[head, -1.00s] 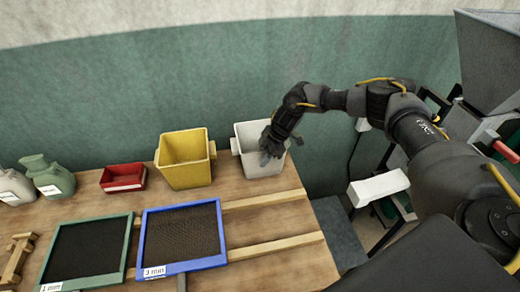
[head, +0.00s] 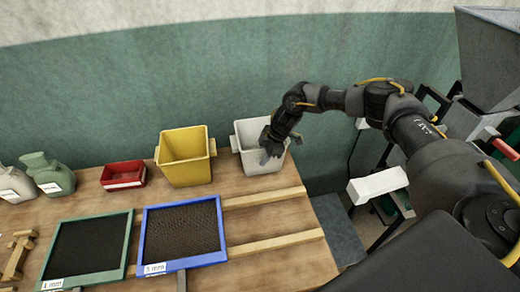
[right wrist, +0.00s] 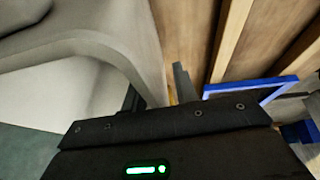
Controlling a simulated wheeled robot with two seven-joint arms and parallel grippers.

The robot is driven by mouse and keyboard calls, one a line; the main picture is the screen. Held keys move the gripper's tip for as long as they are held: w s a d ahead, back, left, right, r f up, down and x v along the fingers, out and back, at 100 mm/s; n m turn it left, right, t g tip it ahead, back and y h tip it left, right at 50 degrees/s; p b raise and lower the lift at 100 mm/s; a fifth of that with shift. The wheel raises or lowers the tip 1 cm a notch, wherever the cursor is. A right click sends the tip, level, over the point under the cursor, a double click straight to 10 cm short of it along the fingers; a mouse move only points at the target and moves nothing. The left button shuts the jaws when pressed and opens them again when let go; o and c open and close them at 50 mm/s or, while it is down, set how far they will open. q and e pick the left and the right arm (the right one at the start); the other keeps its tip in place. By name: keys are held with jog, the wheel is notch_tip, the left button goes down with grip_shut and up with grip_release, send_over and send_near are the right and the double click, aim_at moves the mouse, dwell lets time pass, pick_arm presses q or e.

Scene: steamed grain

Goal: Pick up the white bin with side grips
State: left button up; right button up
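The white bin (head: 252,136) stands upright at the back right of the wooden table, with a side grip (head: 234,144) showing on its left. My right gripper (head: 267,150) is at the bin's near right part, pointing down, with one finger in front of the near wall. In the right wrist view the bin's pale wall and rim (right wrist: 105,35) fill the left side. One grey finger (right wrist: 183,84) shows outside the wall with a small gap to it. A dark piece, seemingly the other finger, shows on the bin's inner side. My left gripper is not in view.
A yellow bin (head: 185,172) stands close left of the white bin, then a red tray (head: 124,184) and green-grey jars (head: 48,178). Blue-framed (head: 228,238) and green-framed (head: 130,240) sieves lie nearer. Wooden rails (head: 275,243) run along the table. The table's right edge is close.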

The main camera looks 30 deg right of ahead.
jog(key=shift+c, duration=0.2)
grip_shut()
dwell(1.1)
